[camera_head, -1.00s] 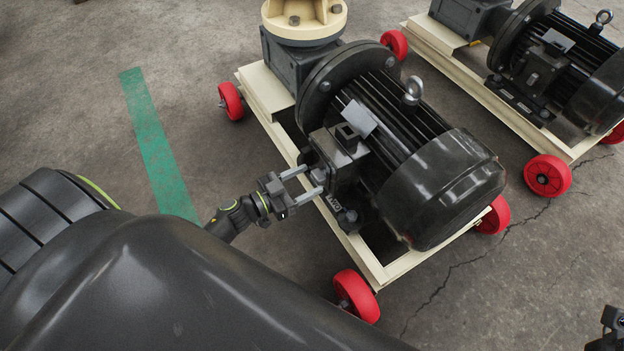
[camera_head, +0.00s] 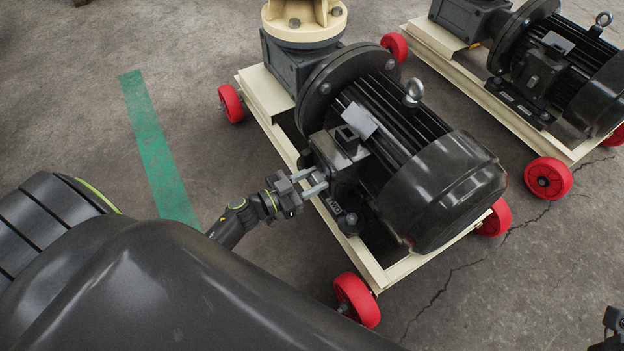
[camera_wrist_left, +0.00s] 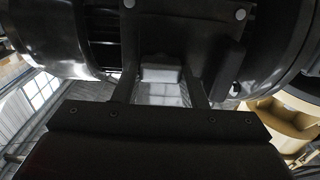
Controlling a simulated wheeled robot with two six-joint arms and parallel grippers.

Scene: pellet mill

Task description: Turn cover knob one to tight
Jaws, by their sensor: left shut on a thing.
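The black motor (camera_head: 445,185) has a dark terminal box (camera_head: 343,150) on its near left side. My left gripper (camera_head: 316,180) is at the box's left face, its fingers shut on a small knob there. In the head view the fingers mostly hide the knob. In the left wrist view the light grey block of the knob (camera_wrist_left: 161,74) sits between the two fingers of my left gripper (camera_wrist_left: 160,88). Whether it is loose or tight cannot be told. A dark part of my right arm shows at the bottom right corner; its fingers cannot be made out.
The motor stands on a cream frame (camera_head: 381,270) with red wheels (camera_head: 357,299). A second motor (camera_head: 545,65) on a similar cart stands at the top right. A green stripe (camera_head: 155,145) marks the floor to the left, which is clear.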

